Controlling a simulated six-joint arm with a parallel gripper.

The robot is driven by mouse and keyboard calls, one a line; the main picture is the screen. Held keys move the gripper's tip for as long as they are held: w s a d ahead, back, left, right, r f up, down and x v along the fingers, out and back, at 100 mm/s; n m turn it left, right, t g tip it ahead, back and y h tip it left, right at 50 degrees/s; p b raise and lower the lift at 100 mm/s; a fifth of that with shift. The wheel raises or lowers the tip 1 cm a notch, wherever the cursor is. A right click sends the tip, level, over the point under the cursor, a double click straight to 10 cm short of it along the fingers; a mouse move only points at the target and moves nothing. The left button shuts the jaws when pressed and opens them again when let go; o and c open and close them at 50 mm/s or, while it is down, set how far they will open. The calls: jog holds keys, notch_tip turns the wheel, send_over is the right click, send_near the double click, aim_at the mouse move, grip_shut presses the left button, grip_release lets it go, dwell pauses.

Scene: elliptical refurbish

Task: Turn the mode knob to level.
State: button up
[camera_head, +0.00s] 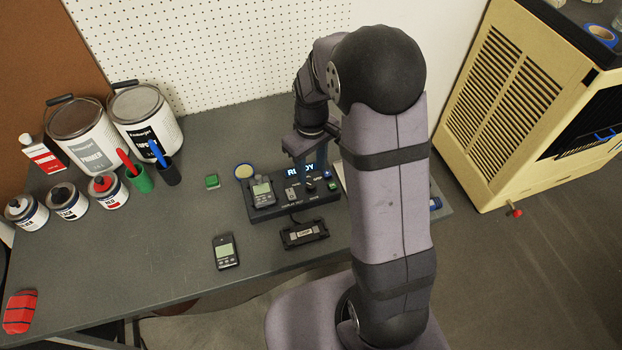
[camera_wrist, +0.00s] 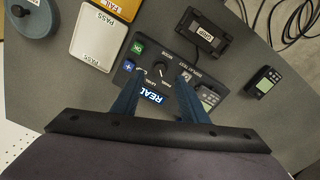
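The dark control panel (camera_head: 280,209) lies on the grey workbench, with a lit display (camera_head: 301,168) reading READY. My gripper (camera_wrist: 162,72) is open, with one blue finger on each side of the knob and visible gaps between. Whether the fingertips are down at knob height I cannot tell.
A green button (camera_wrist: 137,48) and a blue plus button (camera_wrist: 128,66) sit beside the knob. A handheld meter (camera_head: 262,193) rests on the panel; another (camera_head: 225,251) lies on the bench. A black cradle (camera_head: 304,234) lies in front.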

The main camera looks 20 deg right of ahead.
aim_at(311, 185)
jog(key=shift+f+p, duration=0.35)
jog(key=shift+f, duration=2.6)
grip_shut()
